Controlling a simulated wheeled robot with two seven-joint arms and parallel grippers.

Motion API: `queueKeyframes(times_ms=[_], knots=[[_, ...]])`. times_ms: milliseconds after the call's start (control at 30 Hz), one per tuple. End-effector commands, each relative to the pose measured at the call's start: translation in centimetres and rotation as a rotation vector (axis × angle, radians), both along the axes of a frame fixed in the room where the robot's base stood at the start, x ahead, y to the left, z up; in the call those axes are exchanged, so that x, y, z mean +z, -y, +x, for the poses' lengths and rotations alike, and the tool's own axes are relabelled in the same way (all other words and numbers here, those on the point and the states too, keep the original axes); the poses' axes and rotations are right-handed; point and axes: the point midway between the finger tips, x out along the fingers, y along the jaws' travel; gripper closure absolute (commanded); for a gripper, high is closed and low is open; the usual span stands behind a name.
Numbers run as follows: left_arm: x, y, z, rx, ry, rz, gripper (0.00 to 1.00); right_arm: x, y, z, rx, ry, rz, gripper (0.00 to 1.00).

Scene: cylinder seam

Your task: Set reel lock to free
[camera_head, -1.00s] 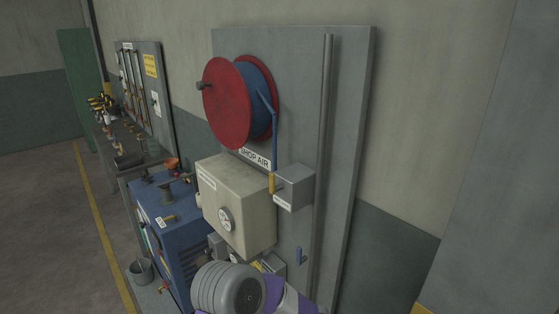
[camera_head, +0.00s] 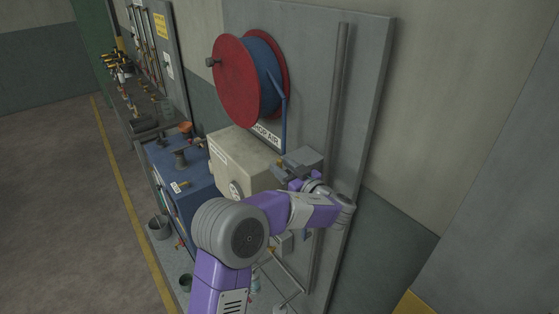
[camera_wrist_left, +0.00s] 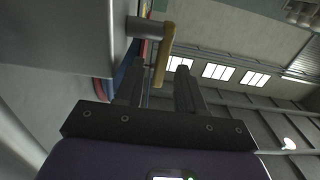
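The hose reel (camera_head: 240,82), with red discs and blue hose, hangs on the grey panel. Below it a small grey box (camera_head: 306,157) sticks out from the panel; my left gripper (camera_head: 283,172) is in front of it and hides its lever. In the left wrist view the yellow lever (camera_wrist_left: 166,45) sits on a short grey shaft (camera_wrist_left: 143,27) from the box side (camera_wrist_left: 70,40). My left gripper (camera_wrist_left: 160,74) is open, its fingers on either side of the lever's lower end. Whether they touch it I cannot tell. My right gripper is out of view.
A vertical pipe (camera_head: 338,110) runs up the panel on the right.

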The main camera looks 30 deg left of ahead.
Motion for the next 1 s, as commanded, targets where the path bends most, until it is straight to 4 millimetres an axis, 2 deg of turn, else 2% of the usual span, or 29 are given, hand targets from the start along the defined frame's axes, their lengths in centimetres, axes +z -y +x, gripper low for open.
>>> queueKeyframes(times_ms=[100,200,467,567,733,1000], knots=[[0.2,-1.3,0.5,0.001,0.0,0.0,0.62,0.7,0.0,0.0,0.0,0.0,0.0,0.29],[0.1,-1.8,0.8,0.0,-0.001,-0.001,0.62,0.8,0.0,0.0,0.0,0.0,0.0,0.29],[-0.1,-2.0,0.8,-0.001,-0.002,0.0,0.62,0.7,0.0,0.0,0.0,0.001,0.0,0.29],[-0.1,-1.9,0.8,-0.001,-0.002,0.0,0.74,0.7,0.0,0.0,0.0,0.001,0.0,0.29],[0.0,-1.9,0.8,-0.001,-0.002,0.0,1.0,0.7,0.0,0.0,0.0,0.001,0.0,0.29],[0.0,-2.0,0.8,-0.002,-0.005,-0.01,1.0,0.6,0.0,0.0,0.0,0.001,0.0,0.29]])
